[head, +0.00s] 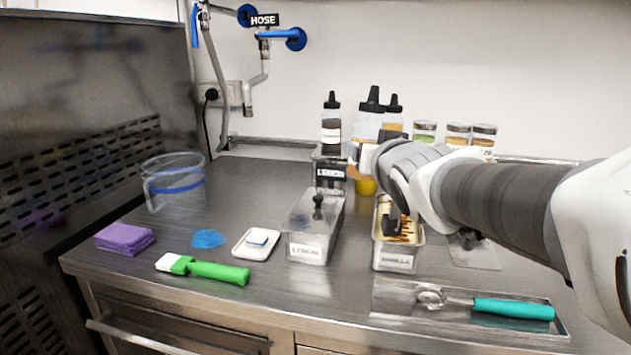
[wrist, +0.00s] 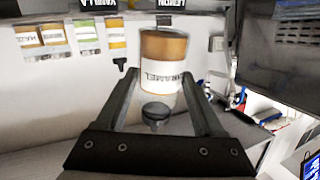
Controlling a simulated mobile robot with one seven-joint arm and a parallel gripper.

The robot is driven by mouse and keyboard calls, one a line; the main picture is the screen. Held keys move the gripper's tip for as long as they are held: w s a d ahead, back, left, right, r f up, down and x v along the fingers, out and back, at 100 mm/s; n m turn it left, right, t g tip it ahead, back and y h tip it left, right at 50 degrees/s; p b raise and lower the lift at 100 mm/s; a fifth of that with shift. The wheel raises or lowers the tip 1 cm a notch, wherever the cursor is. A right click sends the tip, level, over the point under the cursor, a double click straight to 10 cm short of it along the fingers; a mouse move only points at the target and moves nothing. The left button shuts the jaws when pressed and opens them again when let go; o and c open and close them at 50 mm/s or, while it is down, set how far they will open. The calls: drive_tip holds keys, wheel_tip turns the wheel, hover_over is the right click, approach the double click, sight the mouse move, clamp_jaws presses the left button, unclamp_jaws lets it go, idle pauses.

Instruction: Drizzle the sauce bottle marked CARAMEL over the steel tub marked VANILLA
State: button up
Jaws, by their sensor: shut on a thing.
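My gripper (wrist: 165,100) is shut on the CARAMEL sauce bottle (wrist: 162,48), whose label reads upside down in the wrist view, as do the jars' labels. Its black nozzle (wrist: 155,112) lies between the fingers. In the head view the bottle (head: 368,125) is upright, cap up, behind the VANILLA tub and partly hidden by my gripper (head: 378,150). The steel VANILLA tub (head: 394,262) is open at the front right. Its pale filling (head: 408,226) shows brown streaks. A dark shape, not clear what, covers part of the filling.
The lidded LEMON tub (head: 308,250) stands left of VANILLA. A tray (head: 385,300) with a teal-handled scoop (head: 500,309) lies in front. Other sauce bottles (head: 331,130) and jars (head: 458,133) stand behind. A green-handled brush (head: 215,271), purple sponge (head: 125,238) and clear bucket (head: 174,185) are left.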

drive_tip(key=s+a+r+n+t, duration=0.1)
drive_tip(key=s+a+r+t, duration=0.1)
drive_tip(key=s+r, duration=0.3)
wheel_tip(320, 180, up, 3)
drive_tip(key=shift+r+n+y, duration=0.1)
drive_tip(key=shift+n+y, duration=0.2)
drive_tip(key=shift+n, duration=0.1)
drive_tip(key=s+d+p, duration=0.1)
drive_tip(key=s+d, duration=0.1)
drive_tip(key=s, duration=1.2)
drive_tip(key=shift+s+d+f, duration=0.25)
drive_tip(key=shift+s, duration=0.05)
